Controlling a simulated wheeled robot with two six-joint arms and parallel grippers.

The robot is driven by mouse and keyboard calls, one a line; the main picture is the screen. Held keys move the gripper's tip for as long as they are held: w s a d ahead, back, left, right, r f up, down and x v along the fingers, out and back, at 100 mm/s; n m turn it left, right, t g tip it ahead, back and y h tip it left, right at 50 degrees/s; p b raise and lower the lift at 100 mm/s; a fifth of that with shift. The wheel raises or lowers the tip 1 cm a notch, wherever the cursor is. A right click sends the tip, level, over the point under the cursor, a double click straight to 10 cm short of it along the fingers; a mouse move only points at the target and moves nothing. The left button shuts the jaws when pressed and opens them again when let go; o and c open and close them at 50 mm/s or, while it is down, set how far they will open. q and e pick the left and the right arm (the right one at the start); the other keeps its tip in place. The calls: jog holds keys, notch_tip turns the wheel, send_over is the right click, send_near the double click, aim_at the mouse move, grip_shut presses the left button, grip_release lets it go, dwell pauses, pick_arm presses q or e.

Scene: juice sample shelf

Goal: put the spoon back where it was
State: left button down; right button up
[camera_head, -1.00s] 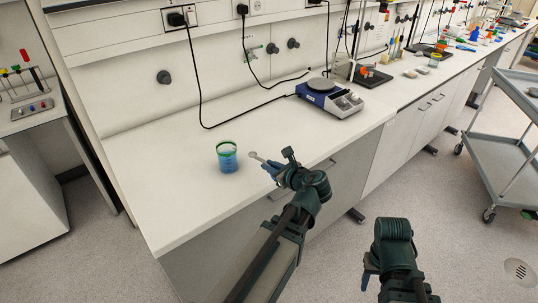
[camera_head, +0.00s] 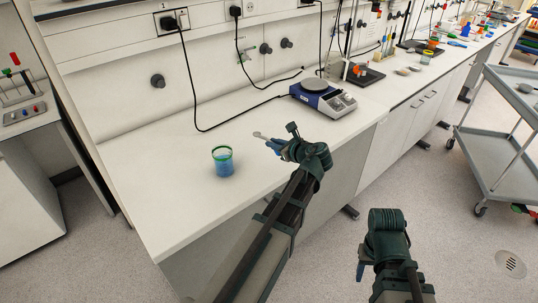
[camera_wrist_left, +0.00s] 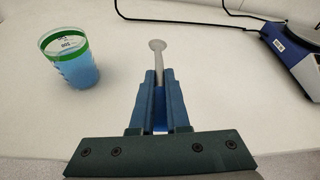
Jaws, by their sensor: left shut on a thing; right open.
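The spoon is a small grey-white piece with a round end (camera_wrist_left: 157,46); in the head view its tip (camera_head: 257,135) points left. My left gripper (camera_head: 275,146) is shut on it, and the blue fingers show on both sides of its handle in the left wrist view (camera_wrist_left: 158,95). The rest of the handle is hidden between the fingers. A beaker with a green rim and blue liquid (camera_head: 223,163) stands on the bench to the left of the spoon; it also shows in the left wrist view (camera_wrist_left: 70,62). My right gripper (camera_head: 362,262) is open, low in front of the bench.
A blue and white hotplate (camera_head: 322,98) stands at the back right of the bench, with a black cable (camera_head: 215,128) running left. The white bench top (camera_head: 160,170) is clear around the beaker. A grey cart (camera_head: 497,125) stands at the right.

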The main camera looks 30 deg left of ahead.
aim_at(274, 166)
pick_arm(q)
jog(key=shift+f+b, duration=0.15)
jog(key=shift+b, duration=0.15)
notch_tip(274, 166, down, 6)
jog(key=b, duration=0.6)
jog(key=shift+f, duration=0.25)
jog(key=shift+f+b, duration=0.7)
jog(key=shift+b, duration=0.2)
jog(key=c, duration=0.8)
grip_release()
jog(key=shift+c, duration=0.2)
jog(key=p+v, duration=0.5)
jog(key=v, duration=0.8)
jog(key=shift+s+d+r, duration=0.15)
jog(key=shift+d+r, duration=0.05)
jog(key=shift+d, duration=0.1)
